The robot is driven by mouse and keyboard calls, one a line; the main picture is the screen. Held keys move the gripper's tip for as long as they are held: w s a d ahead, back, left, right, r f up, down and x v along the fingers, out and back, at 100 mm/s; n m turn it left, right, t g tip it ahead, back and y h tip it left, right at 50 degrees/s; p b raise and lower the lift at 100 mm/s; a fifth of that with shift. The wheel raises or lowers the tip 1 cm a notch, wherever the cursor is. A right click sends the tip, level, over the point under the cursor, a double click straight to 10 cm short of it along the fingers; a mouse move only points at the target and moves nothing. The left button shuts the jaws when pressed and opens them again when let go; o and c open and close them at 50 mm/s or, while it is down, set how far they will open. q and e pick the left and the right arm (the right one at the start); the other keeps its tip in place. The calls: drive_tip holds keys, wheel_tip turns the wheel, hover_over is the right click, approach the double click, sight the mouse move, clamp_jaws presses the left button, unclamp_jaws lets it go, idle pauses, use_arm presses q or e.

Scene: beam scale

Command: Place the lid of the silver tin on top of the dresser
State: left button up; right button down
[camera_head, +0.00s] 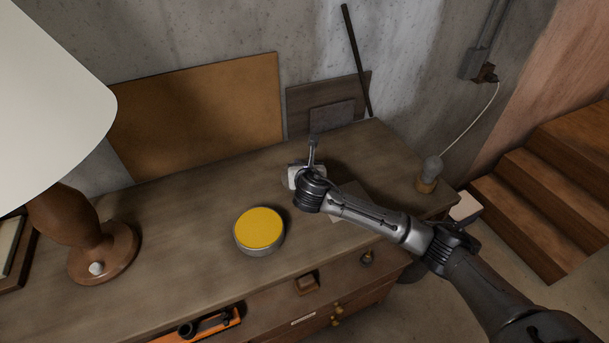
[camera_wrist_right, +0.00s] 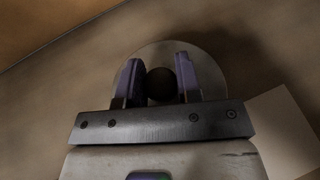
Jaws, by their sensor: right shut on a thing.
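The silver tin (camera_head: 260,231) stands on the dresser top (camera_head: 195,225), with a round yellow surface showing inside its metal rim. In the right wrist view, my right gripper (camera_wrist_right: 160,84) is shut on the dark round knob (camera_wrist_right: 161,85) of a pale disc-shaped lid (camera_wrist_right: 211,62). The lid is over the dresser top; I cannot tell whether it touches the wood. In the head view, my right gripper (camera_head: 311,160) is behind and right of the tin, and my wrist hides most of the lid. My left gripper is not in view.
A lamp (camera_head: 100,245) stands at the left. Boards (camera_head: 210,110) lean on the back wall. A pale flat sheet (camera_wrist_right: 285,130) lies near my right gripper. A small jar (camera_head: 428,180) is near the right edge. An open drawer (camera_head: 215,328) is in front.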

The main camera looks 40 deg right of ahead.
drive_tip(key=shift+f, duration=1.9)
drive_tip(key=c, duration=0.8)
unclamp_jaws()
drive_tip(key=shift+f, duration=0.15)
drive_tip(key=shift+s+a+r, duration=0.1)
drive_tip(key=shift+s+r, duration=0.05)
drive_tip(key=shift+r, duration=0.05)
drive_tip(key=v, duration=1.1)
drive_tip(key=shift+s+a+r, duration=0.1)
drive_tip(key=shift+s+r, duration=0.1)
drive_tip(key=shift+s, duration=0.1)
